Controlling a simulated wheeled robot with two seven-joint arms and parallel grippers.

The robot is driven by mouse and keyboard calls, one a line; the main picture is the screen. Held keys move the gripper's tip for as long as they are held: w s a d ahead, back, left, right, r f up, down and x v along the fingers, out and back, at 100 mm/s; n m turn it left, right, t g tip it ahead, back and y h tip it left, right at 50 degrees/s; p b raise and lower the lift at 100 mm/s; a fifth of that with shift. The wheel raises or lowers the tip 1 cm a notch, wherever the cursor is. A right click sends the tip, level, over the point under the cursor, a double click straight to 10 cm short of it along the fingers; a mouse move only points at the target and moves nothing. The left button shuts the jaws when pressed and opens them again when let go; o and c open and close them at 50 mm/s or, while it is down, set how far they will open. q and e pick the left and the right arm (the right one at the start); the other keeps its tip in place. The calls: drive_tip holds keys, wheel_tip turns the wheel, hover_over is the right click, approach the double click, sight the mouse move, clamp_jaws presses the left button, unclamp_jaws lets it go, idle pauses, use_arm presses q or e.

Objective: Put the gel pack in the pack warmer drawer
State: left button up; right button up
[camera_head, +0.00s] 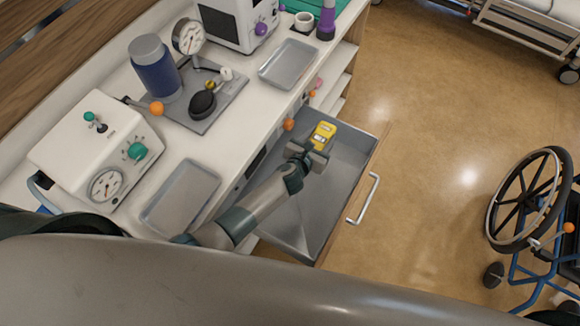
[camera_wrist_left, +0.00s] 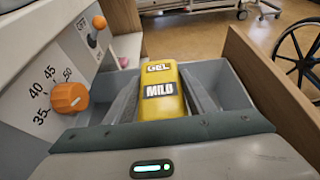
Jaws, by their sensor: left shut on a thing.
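The yellow gel pack (camera_head: 323,132) is held over the far part of the open pack warmer drawer (camera_head: 345,157). My left gripper (camera_head: 311,152) is shut on it, with the arm reaching across the drawer. In the left wrist view the gel pack (camera_wrist_left: 162,92), labelled GEL and MILD, sits between the two fingers (camera_wrist_left: 164,98). The grey drawer walls (camera_wrist_left: 236,86) show around and beyond it. Whether the pack touches the drawer floor cannot be told. My right gripper is not in view.
An orange dial (camera_wrist_left: 69,97) with temperature marks is on the warmer front, left of the drawer. The counter holds two grey trays (camera_head: 181,197), a white gauge box (camera_head: 95,150) and a blue cylinder (camera_head: 155,70). A wheelchair (camera_head: 528,200) stands at right on open floor.

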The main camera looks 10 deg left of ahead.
use_arm(q)
drive_tip(key=shift+w+f, duration=0.1)
drive_tip(key=shift+f, duration=0.15)
drive_tip(key=shift+s+f, duration=0.3)
drive_tip(key=shift+s, duration=0.05)
drive_tip(key=s+d+f+b, duration=0.2)
drive_tip(key=s+f+b, duration=0.4)
drive_tip(key=s+b, duration=0.2)
drive_tip(key=s, duration=0.2)
drive_tip(key=shift+s+d+f, duration=0.15)
drive_tip(key=shift+s+d, duration=0.2)
wheel_tip(320, 180, down, 4)
drive_tip(key=b, duration=0.4)
drive_tip(key=shift+b, duration=0.3)
